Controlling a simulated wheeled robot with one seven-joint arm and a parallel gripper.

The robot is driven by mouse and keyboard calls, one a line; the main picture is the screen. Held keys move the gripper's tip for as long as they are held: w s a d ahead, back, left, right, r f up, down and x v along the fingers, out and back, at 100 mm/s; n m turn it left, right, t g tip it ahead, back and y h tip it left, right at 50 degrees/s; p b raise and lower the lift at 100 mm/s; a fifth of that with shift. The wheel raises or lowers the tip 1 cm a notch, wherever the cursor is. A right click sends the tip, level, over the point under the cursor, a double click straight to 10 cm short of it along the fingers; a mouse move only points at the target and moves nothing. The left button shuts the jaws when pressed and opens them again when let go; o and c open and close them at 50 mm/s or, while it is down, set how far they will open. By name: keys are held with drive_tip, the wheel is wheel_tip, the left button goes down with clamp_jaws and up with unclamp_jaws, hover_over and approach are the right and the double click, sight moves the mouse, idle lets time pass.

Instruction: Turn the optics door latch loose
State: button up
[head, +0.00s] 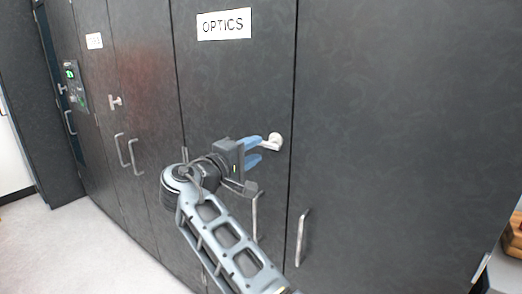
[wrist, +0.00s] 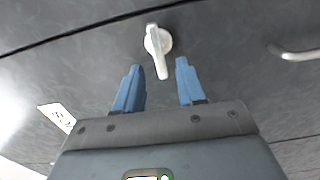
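The optics door (head: 235,90) is a dark mottled cabinet door with a white OPTICS label (head: 223,24). Its latch (head: 275,141) is a pale lever on a round base near the door's right edge. In the wrist view the latch (wrist: 157,50) lies just beyond the fingertips, its lever reaching down between their lines. My gripper (head: 258,150) has blue fingers and is in front of the door at the latch. In the wrist view my gripper (wrist: 158,70) is open, with a finger on each side of the lever and a gap to both.
Vertical handles (head: 254,218) (head: 301,238) stick out below the latch on this door and the one to its right. Another latch (head: 115,101) and paired handles (head: 128,152) are on doors to the left. Pale floor (head: 70,240) is clear at the lower left.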

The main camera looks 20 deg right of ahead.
drive_tip(key=shift+v, duration=1.25)
